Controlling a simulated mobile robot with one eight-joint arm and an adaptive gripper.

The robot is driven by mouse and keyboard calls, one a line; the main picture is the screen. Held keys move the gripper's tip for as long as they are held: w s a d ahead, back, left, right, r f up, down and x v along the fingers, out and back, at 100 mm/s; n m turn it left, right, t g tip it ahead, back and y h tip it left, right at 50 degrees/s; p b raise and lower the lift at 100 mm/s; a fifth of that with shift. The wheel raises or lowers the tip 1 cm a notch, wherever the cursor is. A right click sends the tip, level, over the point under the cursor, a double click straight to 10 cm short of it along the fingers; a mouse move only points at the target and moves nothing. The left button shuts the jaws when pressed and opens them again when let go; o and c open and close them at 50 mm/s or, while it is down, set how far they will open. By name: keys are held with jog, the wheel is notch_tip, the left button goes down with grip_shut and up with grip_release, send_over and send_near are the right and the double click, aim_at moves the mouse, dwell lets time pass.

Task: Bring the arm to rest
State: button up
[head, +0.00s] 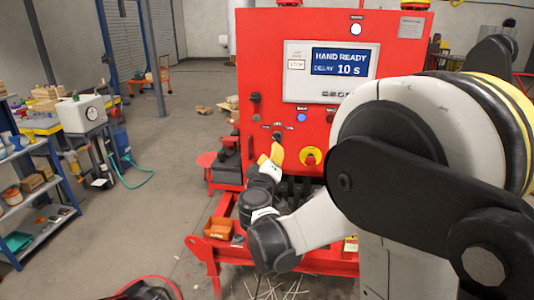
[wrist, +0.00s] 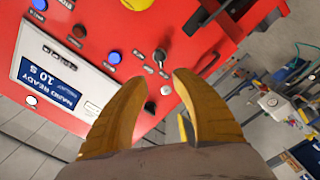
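My gripper (head: 272,156) is in front of the lower part of the red control cabinet (head: 268,50). In the wrist view my gripper (wrist: 157,80) has its two yellow fingers apart, with a clear gap and nothing held between them. The cabinet front lies beyond the fingertips, and a selector knob (wrist: 160,55) shows near the gap. I cannot tell whether the fingers touch the panel. My white and black arm crosses the right of the head view.
The cabinet screen (head: 338,62) reads HAND READY, DELAY 10 s. An orange bin (head: 219,228) sits on the red skid. Shelves (head: 30,190) stand at the left; open floor lies between.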

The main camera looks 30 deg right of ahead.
jog(key=s+a+f+m+g+y, duration=0.1)
jog(key=s+a+f+g+y, duration=0.1)
jog(key=s, duration=0.7)
jog(key=s+a+f+m+g+y+b, duration=0.1)
jog(key=s+a+f+g+y, duration=0.2)
jog(key=s+a+f, duration=0.3)
jog(key=s+a+f+m+g+y+b, duration=0.1)
jog(key=s+a+f+g+y, duration=0.2)
jog(key=s, duration=1.1)
jog(key=a+y, duration=0.2)
jog(key=a, duration=0.1)
jog(key=shift+s+a+f, duration=0.15)
jog(key=shift+a+f, duration=0.15)
jog(key=shift+f, duration=0.1)
jog(key=shift+d, duration=0.1)
